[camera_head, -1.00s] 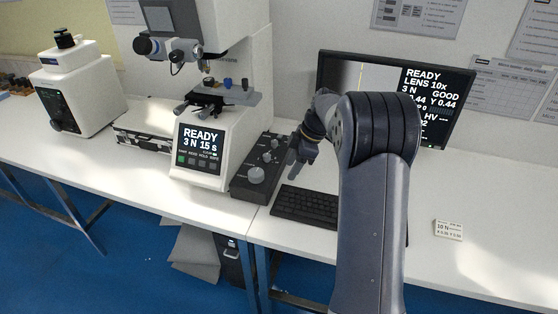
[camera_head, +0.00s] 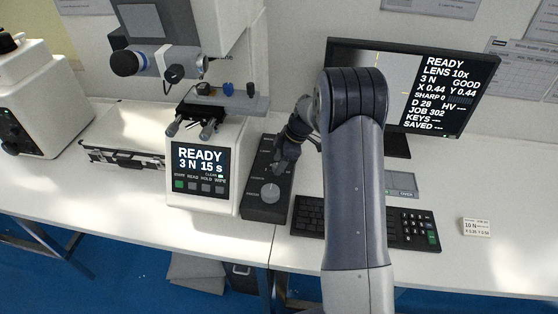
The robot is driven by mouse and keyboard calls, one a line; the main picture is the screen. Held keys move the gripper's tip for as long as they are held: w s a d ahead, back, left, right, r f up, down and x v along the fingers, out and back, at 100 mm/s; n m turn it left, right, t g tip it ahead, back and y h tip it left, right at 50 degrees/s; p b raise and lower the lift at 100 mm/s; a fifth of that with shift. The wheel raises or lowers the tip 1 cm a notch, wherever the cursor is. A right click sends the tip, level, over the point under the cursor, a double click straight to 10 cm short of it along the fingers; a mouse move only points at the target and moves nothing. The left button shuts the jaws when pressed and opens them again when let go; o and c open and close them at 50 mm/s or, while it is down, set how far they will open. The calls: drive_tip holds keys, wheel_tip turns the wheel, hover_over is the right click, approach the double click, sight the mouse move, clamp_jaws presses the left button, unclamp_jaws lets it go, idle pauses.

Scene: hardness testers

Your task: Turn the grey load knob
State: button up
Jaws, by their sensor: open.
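The grey round knob (camera_head: 270,192) sits on the front part of a dark control box (camera_head: 262,212), right of the hardness tester (camera_head: 204,170). The tester's screen reads READY, 3 N, 15 s. My gripper (camera_head: 279,169) is just behind and above the knob, over the box, pointing down. It is open, with nothing seen between its fingers. It looks apart from the knob, but the exact gap is hard to tell. My gripper and wrist hide part of the box's rear controls.
A monitor (camera_head: 440,95) stands behind my arm. A black keyboard (camera_head: 310,215) lies right of the box, partly hidden by my arm. A small white card (camera_head: 476,227) reading 10 N lies at the right.

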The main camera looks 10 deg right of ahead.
drive_tip(key=shift+a+f, duration=0.15)
drive_tip(key=shift+f, duration=0.15)
drive_tip(key=shift+c, duration=0.5)
drive_tip(key=c, duration=0.9)
